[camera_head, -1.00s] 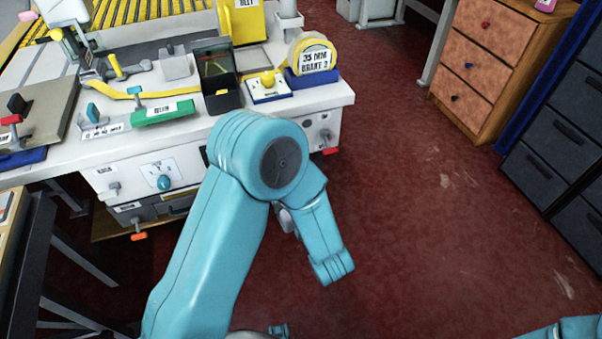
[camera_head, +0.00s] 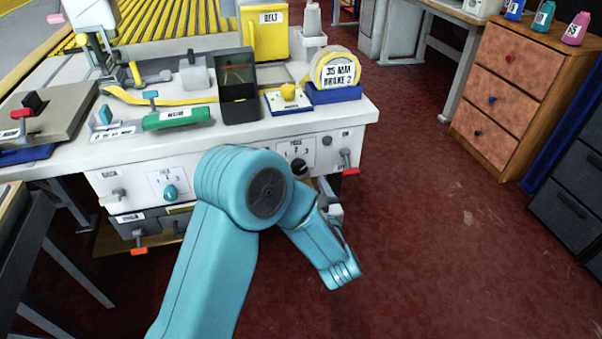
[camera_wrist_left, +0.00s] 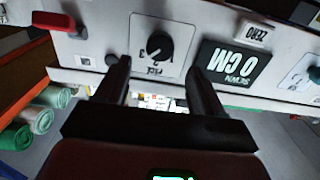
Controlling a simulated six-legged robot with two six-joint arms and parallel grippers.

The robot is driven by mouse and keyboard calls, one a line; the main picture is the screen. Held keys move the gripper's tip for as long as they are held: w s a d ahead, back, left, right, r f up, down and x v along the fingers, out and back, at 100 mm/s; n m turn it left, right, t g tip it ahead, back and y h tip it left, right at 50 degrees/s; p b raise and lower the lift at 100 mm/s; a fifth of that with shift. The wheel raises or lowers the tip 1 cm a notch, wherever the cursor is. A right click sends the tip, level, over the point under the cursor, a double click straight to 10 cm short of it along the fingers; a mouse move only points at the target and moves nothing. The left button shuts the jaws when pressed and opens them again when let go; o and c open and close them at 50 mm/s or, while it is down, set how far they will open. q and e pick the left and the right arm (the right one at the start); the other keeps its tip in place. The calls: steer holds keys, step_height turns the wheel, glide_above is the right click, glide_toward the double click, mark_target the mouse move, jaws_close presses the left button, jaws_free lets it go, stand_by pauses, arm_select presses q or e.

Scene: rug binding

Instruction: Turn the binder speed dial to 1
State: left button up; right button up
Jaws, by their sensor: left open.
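A black dial (camera_head: 299,166) with a white plate numbered 1, 2 and 3 is on the bench's front panel, right of my left arm. In the left wrist view, the black dial (camera_wrist_left: 157,46) appears upside down with its pale pointer mark. Its label is too blurred to read surely. My left gripper (camera_wrist_left: 158,70) is open and empty, its two dark fingers spread either side of the dial's plate, apart from the knob. In the head view my arm hides most of this gripper. A second, teal dial (camera_head: 170,192) is further left on the panel. My right gripper is not in view.
A black "SEWN 0 CM" display (camera_wrist_left: 236,67) sits beside the dial, with a "ZERO" plate (camera_wrist_left: 257,33). A red-handled lever (camera_head: 349,170) juts from the panel's right end. Tools and a tape roll (camera_head: 336,70) lie on the benchtop. The red floor right of the bench is clear.

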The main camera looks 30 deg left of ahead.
mark_target(300, 169)
arm_select(q)
steer(key=x, duration=0.6)
steer(key=shift+w+a+b, duration=0.25)
steer(key=shift+b, duration=0.1)
steer(key=c, duration=1.1)
